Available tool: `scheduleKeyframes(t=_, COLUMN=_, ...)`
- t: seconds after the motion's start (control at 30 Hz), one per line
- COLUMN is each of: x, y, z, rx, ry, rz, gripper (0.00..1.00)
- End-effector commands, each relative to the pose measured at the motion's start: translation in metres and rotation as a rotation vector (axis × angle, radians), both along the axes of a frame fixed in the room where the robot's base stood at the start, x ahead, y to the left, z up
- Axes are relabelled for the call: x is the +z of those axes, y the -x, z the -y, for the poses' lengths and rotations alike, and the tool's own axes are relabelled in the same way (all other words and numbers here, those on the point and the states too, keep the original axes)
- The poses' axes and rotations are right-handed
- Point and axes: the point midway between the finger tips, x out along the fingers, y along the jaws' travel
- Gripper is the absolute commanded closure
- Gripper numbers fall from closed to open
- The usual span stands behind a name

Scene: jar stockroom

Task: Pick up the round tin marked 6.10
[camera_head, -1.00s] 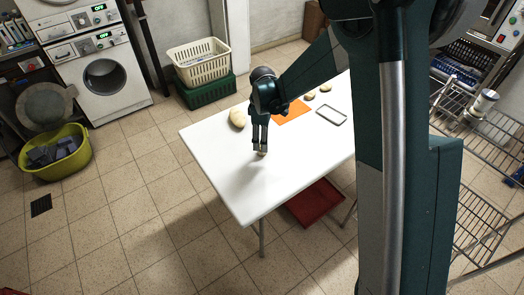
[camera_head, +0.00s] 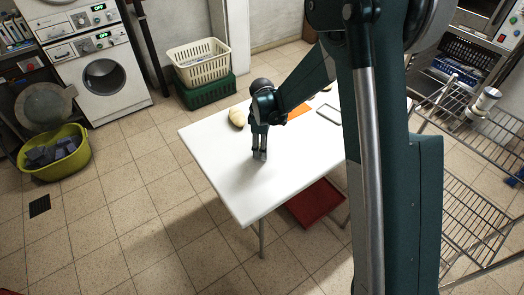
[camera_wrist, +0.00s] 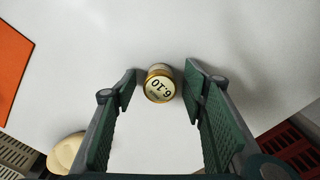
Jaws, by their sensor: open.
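The round tin marked 6.10 (camera_wrist: 159,86) stands on the white table (camera_head: 215,187), seen from above in the wrist view with its lid label upside down. It has a gold rim and a pale lid. My gripper (camera_wrist: 160,97) is open, with one finger on each side of the tin. The right finger looks close to the tin and the left finger has a small gap; I cannot tell whether either touches. In the head view my gripper (camera_head: 260,158) points down at the table, and the tin is mostly hidden by the fingers.
An orange mat (camera_wrist: 12,70) and a pale rounded object (camera_wrist: 64,153) lie on the table. The pale object also shows behind my gripper in the head view (camera_head: 238,117). A dark-framed tray (camera_head: 328,115) lies at the right. The table's front left is clear.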

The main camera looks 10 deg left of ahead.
Motion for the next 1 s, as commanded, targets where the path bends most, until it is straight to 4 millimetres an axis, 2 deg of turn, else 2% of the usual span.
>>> scheduleKeyframes(t=0.6, x=-0.0029, y=0.0000, z=0.0000, rx=0.000, ry=0.000, rz=0.000, gripper=0.57)
scheduleKeyframes(t=0.83, x=-0.0029, y=0.0000, z=0.0000, rx=0.000, ry=0.000, rz=0.000, gripper=0.88)
scheduleKeyframes(t=1.0, x=-0.0028, y=0.0000, z=0.0000, rx=0.000, ry=0.000, rz=0.000, gripper=0.88)
